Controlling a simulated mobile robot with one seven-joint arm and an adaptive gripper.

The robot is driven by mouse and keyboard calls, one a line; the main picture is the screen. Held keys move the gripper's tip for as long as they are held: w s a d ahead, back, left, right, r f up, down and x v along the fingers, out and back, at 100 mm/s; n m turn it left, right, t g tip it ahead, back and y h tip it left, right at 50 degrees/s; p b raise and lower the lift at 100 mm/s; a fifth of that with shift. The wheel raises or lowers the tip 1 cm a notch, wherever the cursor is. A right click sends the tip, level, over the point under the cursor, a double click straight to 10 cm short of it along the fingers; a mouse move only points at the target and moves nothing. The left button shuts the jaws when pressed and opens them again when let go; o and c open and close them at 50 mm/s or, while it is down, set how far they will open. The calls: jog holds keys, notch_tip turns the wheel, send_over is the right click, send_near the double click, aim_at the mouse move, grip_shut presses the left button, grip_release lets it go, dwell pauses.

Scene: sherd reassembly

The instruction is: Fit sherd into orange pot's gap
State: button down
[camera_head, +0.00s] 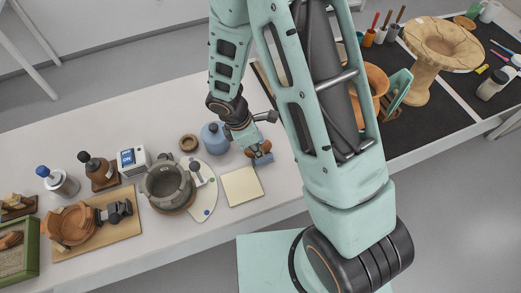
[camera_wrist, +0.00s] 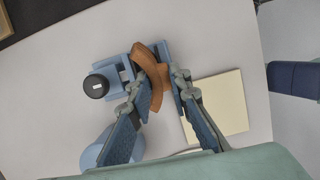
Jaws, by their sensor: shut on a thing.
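My gripper (camera_head: 256,152) is shut on a curved orange-brown sherd (camera_head: 266,146), above the white table near its front edge. In the wrist view my gripper's two fingers (camera_wrist: 159,78) flank the sherd (camera_wrist: 146,67), which stands over a blue holder (camera_wrist: 118,72). I cannot tell whether the sherd still touches the holder. An orange pot (camera_head: 376,77) stands on the dark mat at the right, partly hidden by my arm. Another orange-brown vessel (camera_head: 70,224) lies on a wooden board at the far left.
A cream pad (camera_head: 242,187) lies just right of a pale palette (camera_head: 200,205). A grey pot (camera_head: 168,186) stands left. A wooden pedestal bowl (camera_head: 437,50) stands far right.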

jog(key=shift+r+p, duration=2.3)
jog(key=shift+r, duration=0.75)
